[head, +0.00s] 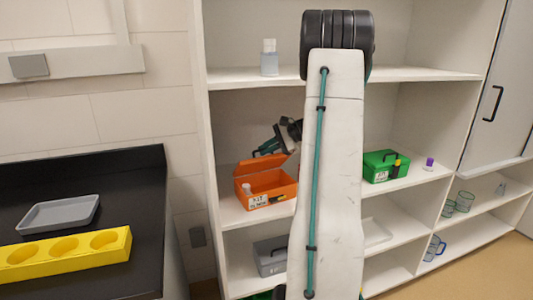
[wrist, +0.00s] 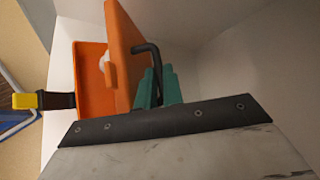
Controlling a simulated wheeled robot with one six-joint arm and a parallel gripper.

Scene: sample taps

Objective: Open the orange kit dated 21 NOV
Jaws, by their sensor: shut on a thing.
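The orange kit (head: 284,189) stands on the middle shelf with its lid (head: 255,164) raised and tilted back. Its front label shows "KIT" and a second line too small to read surely. A small white item (head: 247,189) shows inside. In the head view my gripper (head: 268,148) is above and behind the box, partly hidden.
A closed green kit (head: 380,168) stands right on the same shelf, beside a purple-capped vial (head: 429,163). A grey box (head: 270,256) is on the shelf below. A bottle (head: 269,58) stands above. The shelf's left upright (head: 206,160) is close to the orange kit.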

